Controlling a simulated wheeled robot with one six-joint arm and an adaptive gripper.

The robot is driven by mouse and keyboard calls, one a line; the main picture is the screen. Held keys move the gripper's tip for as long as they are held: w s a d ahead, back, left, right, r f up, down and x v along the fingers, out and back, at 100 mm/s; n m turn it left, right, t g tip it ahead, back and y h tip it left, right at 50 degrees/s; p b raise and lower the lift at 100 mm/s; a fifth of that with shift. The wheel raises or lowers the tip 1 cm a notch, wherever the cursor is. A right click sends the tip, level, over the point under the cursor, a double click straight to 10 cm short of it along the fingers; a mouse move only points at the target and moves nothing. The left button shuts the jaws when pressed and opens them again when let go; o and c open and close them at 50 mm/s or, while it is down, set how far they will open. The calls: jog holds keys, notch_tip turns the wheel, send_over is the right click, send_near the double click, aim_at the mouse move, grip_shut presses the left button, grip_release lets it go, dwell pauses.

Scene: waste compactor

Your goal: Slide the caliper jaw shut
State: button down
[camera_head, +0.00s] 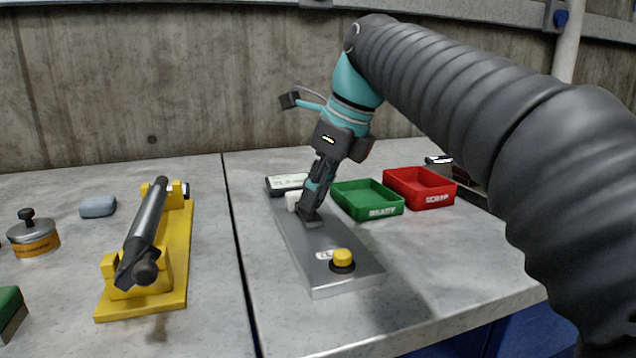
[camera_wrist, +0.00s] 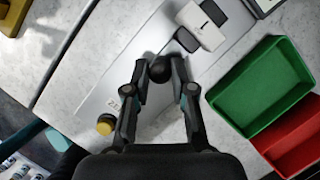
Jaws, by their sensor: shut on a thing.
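The caliper is a long grey metal plate (camera_head: 335,275) lying on the bench, with a display (camera_head: 288,182) at its far end and a white block (camera_head: 292,201) near it. The white block (camera_wrist: 200,27) also shows in the wrist view, beside a dark piece (camera_wrist: 187,41). My gripper (camera_head: 311,212) points down at the plate's far half. In the wrist view my gripper (camera_wrist: 160,74) is shut on a round black knob (camera_wrist: 159,70), which sits a little apart from the dark piece. The fingers partly hide what lies under the knob.
A yellow button (camera_head: 342,257) stands at the plate's near end. A green tray (camera_head: 370,211) and a red tray (camera_head: 440,198) stand to the right. A yellow stand (camera_head: 178,255) with a dark cylinder, a blue-grey block (camera_head: 98,207) and a round tin (camera_head: 34,240) are left.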

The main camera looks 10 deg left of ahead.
jog(key=shift+w+a, duration=0.1)
jog(key=c, duration=1)
grip_release()
jog(key=shift+w, duration=0.1)
jog(key=v, duration=1.2)
jog(key=shift+f, duration=0.1)
